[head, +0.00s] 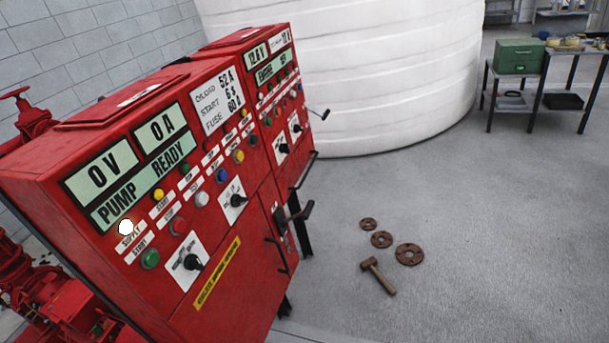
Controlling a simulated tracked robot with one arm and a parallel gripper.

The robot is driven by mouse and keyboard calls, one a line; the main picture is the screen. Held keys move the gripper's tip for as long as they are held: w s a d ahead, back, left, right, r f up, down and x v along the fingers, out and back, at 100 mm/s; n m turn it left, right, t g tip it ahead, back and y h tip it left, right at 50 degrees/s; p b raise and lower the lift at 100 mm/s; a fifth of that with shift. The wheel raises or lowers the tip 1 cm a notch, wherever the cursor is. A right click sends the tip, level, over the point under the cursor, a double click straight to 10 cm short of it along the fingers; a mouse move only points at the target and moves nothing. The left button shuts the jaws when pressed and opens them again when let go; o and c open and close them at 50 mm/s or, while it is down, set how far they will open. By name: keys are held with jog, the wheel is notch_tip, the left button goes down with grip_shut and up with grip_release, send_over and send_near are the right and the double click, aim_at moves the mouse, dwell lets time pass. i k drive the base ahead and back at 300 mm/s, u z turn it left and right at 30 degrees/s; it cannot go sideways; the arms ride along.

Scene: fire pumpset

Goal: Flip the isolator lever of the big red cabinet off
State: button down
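The big red cabinet (235,290) fills the left of the head view, tilted in the picture. Its displays (97,178) read 0V, 0A and PUMP READY, and a white lamp by the supply label (126,227) looks lit. A dark lever (297,214), which looks like the isolator lever, sticks out to the right from a pale plate (279,221) on the cabinet's right side. The plate's markings are too small to read. A dark door handle (278,254) is just below it. My gripper is not in view.
A second red cabinet (262,100) stands behind, with a thin lever (319,113) jutting right. A hammer (378,276) and rusty flanges (409,254) lie on the floor. A white tank (340,70) and a workbench (540,70) stand behind. The right floor is clear.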

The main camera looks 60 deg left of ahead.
aim_at(304, 214)
jog(key=u, duration=0.55)
jog(key=i, duration=1)
jog(key=u, duration=0.9)
jog(key=i, duration=0.35)
jog(key=u, duration=0.25)
jog(key=k, duration=0.95)
jog(key=u, duration=0.15)
jog(key=i, duration=0.95)
jog(key=z, duration=0.1)
